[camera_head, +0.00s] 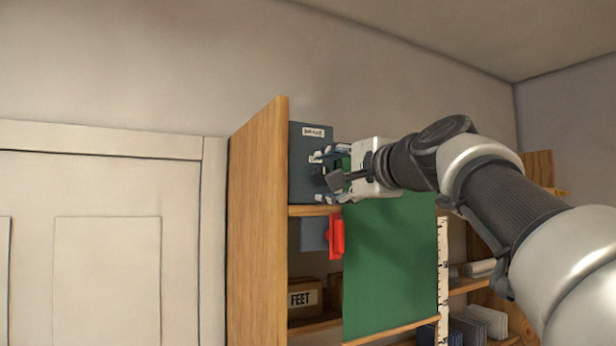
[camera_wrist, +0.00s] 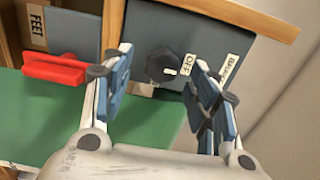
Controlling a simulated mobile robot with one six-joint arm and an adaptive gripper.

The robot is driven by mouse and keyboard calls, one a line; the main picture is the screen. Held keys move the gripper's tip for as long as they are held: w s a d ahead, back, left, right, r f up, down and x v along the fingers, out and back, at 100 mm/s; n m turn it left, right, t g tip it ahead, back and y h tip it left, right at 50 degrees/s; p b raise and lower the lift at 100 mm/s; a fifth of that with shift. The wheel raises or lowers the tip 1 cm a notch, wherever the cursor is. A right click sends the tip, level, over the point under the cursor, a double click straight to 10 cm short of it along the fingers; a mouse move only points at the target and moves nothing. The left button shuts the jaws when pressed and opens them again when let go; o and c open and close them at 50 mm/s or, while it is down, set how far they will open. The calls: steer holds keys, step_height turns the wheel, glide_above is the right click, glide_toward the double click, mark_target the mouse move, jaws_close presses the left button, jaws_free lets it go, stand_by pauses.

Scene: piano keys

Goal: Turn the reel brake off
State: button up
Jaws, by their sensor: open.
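The reel brake is a dark round knob (camera_wrist: 163,64) on a blue-grey box (camera_wrist: 197,32), which stands on the upper shelf in the head view (camera_head: 302,150). The knob's white mark (camera_wrist: 170,71) is on the side facing the OFF label (camera_wrist: 187,66). A BRAKE label (camera_wrist: 236,68) is farther right in the wrist view. My gripper (camera_wrist: 157,63) is open, its fingers on either side of the knob in that view; contact cannot be told. In the head view my gripper (camera_head: 323,177) is at the box front and partly hides the knob.
A red handle (camera_wrist: 54,68) on a smaller blue-grey box is below the brake box, close to my gripper. A green panel (camera_head: 390,270) hangs below my wrist. A wooden side board (camera_head: 257,220) bounds the shelf at left. A FEET box (camera_head: 303,298) sits lower.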

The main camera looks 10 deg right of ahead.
steer(key=v, duration=0.6)
steer(key=shift+s, duration=0.2)
steer(key=shift+r, duration=0.1)
steer(key=s+a+f+n+g+h+b, duration=0.1)
steer(key=s+a+f+n+g+b, duration=0.35)
steer(key=f, duration=1.45)
steer(key=s+d+f+n+g+h+b, duration=0.15)
steer(key=s+f+b, duration=0.6)
steer(key=f, duration=1.15)
steer(key=s+a+f+n+g+h+b, duration=0.15)
steer(key=s+f+n+g+b, duration=0.35)
steer(key=f, duration=1.3)
steer(key=s+d+f+n+b, duration=0.1)
steer(key=s+f+b, duration=0.2)
steer(key=f, duration=0.6)
steer(key=s+d+f+n+g+h+b, duration=0.1)
steer(key=s+f+b, duration=0.3)
steer(key=s+f, duration=0.4)
step_height(320, 180, down, 2)
steer(key=shift+s+f+n+g+h, duration=0.15)
steer(key=shift+s+n+g+h, duration=0.15)
steer(key=shift+n, duration=0.3)
